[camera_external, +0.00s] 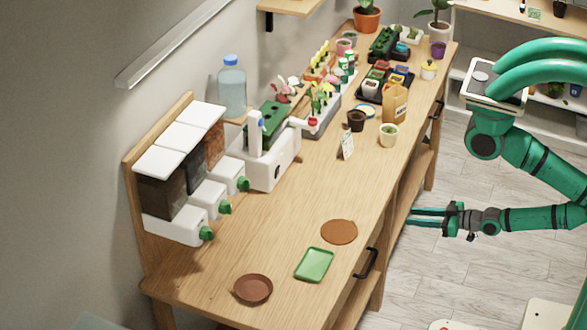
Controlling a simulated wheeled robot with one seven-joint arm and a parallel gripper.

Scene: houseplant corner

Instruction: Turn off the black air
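My gripper (410,216) is off the right side of the wooden table, over the grey floor. Its two green fingers point left with a gap between them, and nothing is between them. I cannot pick out anything that is clearly a black air device or its switch.
White-lidded dispensers (188,212) with green knobs stand at the near left of the table (290,215). A brown disc (339,232), green tray (314,265) and brown saucer (253,288) lie in front. A water bottle (232,88) and several pots stand further back.

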